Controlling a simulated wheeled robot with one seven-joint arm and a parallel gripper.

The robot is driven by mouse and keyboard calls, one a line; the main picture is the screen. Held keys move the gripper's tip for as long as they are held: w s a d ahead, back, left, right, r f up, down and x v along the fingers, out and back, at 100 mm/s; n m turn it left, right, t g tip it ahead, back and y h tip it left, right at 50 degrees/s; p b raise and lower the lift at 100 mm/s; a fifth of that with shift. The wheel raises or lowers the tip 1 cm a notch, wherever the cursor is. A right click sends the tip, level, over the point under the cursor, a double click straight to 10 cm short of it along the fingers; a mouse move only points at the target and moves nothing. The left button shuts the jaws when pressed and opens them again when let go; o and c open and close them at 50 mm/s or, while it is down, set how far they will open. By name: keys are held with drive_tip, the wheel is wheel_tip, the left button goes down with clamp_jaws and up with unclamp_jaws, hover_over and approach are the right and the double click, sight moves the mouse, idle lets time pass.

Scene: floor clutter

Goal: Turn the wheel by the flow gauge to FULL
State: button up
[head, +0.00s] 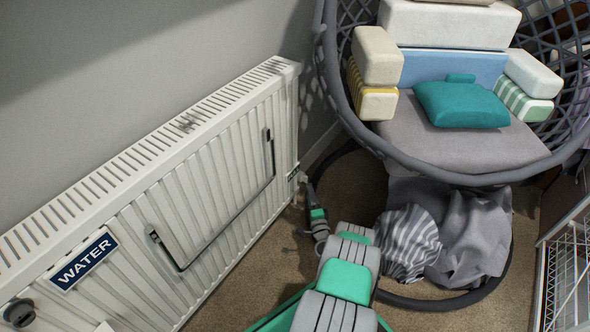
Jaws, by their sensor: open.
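A dark round knob (18,313) sits at the lower left of the white radiator (190,185), below a blue sign reading WATER (83,260). A small green label (293,172) is at the radiator's far right end, its text too small to read. A small pale fitting (302,178) shows beside that label; I cannot tell whether it is a wheel. I cannot make out a flow gauge or the word FULL. My gripper (308,187) is open at the end of my outstretched arm, close to this fitting. Whether they touch is unclear.
A grey hanging basket chair (465,150) with several cushions fills the upper right. Striped and grey cloths (440,240) lie below it. A dark bar (225,225) runs along the radiator front. A white wire rack (567,270) stands at right. Some brown floor is clear.

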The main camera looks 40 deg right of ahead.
sight(306, 180)
drive_tip(key=b+x, duration=0.3)
drive_tip(key=x, duration=0.4)
drive_tip(key=shift+w+f+b, duration=0.15)
drive_tip(key=shift+w+b, duration=0.1)
drive_tip(key=shift+b, duration=0.05)
drive_tip(key=shift+w+d+r, duration=0.2)
drive_tip(key=shift+w+d, duration=0.05)
drive_tip(key=shift+w, duration=0.1)
clamp_jaws()
drive_tip(key=shift+r, duration=0.1)
